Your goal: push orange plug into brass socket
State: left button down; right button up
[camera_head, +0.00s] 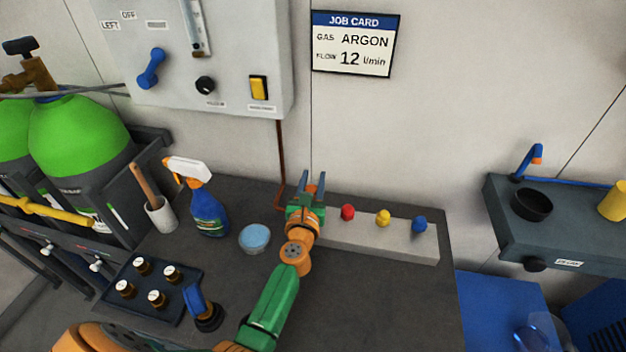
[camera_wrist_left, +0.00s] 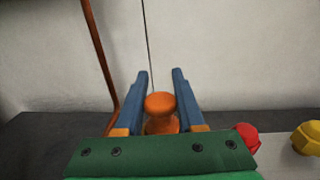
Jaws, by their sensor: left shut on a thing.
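My left gripper (camera_head: 310,182) is over the left end of the pale block (camera_head: 376,240) by the wall. In the left wrist view its two blue fingers (camera_wrist_left: 160,76) stand on either side of the orange plug (camera_wrist_left: 159,103), and the gripper is shut on it. The plug has a rounded top and a wider part below. My right gripper is not in view.
Red (camera_head: 348,212), yellow (camera_head: 383,218) and blue (camera_head: 419,225) plugs stand on the block, right of the gripper. The bench front right is clear.

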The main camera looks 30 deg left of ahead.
pick_arm(q)
jog(key=c, duration=0.8)
grip_release()
jog(key=v, duration=1.1)
jog(key=shift+s+f, duration=0.1)
